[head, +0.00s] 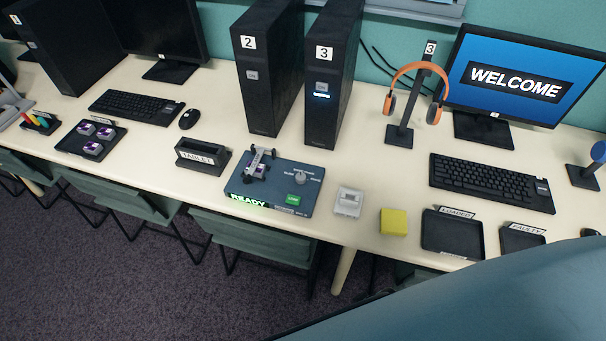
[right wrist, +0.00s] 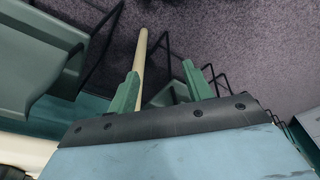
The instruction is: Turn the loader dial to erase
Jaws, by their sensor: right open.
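The loader (head: 263,205) is a flat blue-grey box near the front edge of the table, with a lit green READY sign on its front. Its dial (head: 301,178) is a small grey knob on the right half of its top; the labels around it are too small to read surely. A green button (head: 295,200) is in front of the dial. A clamp (head: 259,163) on the left half sits over a purple-and-white piece. My right gripper (right wrist: 163,85) is open and empty in the right wrist view, over the floor and chairs, away from the loader. My left gripper is not in view.
A small white device (head: 348,202) and a yellow block (head: 394,222) stand right of the loader. A LOADED tray (head: 452,249) is farther right. A TABLET holder (head: 202,166) is to the left. Tower 3 (head: 331,80) stands behind. Chairs (head: 253,238) are below the table edge.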

